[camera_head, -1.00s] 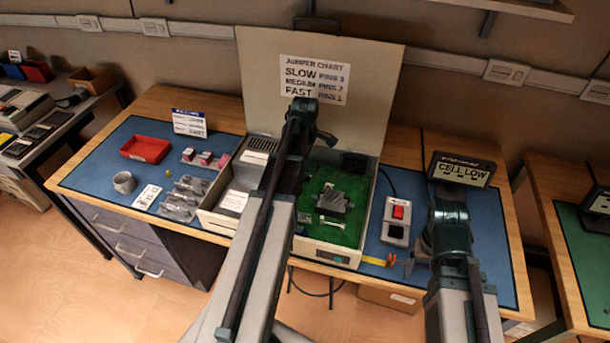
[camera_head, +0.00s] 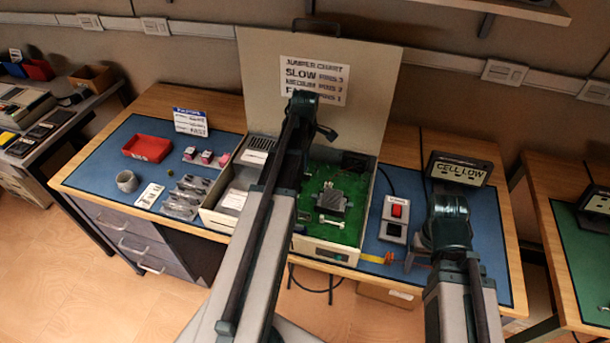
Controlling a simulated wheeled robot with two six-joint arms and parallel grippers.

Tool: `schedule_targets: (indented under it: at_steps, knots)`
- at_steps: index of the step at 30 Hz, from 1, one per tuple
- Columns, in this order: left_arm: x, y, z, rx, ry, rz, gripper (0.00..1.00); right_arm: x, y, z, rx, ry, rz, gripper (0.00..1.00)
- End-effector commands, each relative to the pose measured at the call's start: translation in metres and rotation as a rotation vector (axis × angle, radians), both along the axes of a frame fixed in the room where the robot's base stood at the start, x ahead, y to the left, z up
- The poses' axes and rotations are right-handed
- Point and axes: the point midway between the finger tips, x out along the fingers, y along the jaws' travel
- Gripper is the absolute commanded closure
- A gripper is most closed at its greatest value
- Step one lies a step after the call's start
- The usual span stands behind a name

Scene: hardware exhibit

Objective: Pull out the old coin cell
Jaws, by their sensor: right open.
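The open case holds a green circuit board (camera_head: 350,235) with a grey block (camera_head: 333,200) and a small white part (camera_head: 333,221) on it. I cannot make out the coin cell; my left arm covers part of the case. My left gripper's fingers are hidden behind that arm. My right gripper (camera_head: 409,261) is open and low over the blue mat, right of the case's front corner. A yellow strip with an orange end (camera_head: 388,257) lies beside it; I cannot tell whether they touch.
A switch box with a red button (camera_head: 397,211) and a CELL LOW display (camera_head: 460,169) stand right of the case. The raised lid (camera_head: 370,100) bears a jumper chart. A red tray (camera_head: 148,147), a grey cup (camera_head: 127,181) and small packets (camera_head: 185,197) are at the left.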

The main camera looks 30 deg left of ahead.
Motion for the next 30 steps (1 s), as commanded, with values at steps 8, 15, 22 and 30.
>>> schedule_targets:
  at_steps: [8, 15, 22, 30]
  knots:
    - [0.0, 0.0, 0.007, 0.0, 0.0, 0.0, 1.0, 0.0, 0.0, 0.007, 0.0, 0.0, 0.0, 0.21]
    - [0.0, 0.0, 0.019, 0.0, 0.0, 0.0, 1.0, 0.0, 0.0, 0.019, 0.0, 0.0, 0.0, 0.21]
    - [0.0, 0.0, 0.03, 0.0, 0.0, 0.0, 1.0, 0.0, 0.0, 0.03, 0.0, 0.0, 0.0, 0.21]
    - [0.0, 0.0, 0.042, 0.0, 0.0, 0.0, 1.0, 0.0, 0.0, 0.042, 0.0, 0.0, 0.0, 0.21]
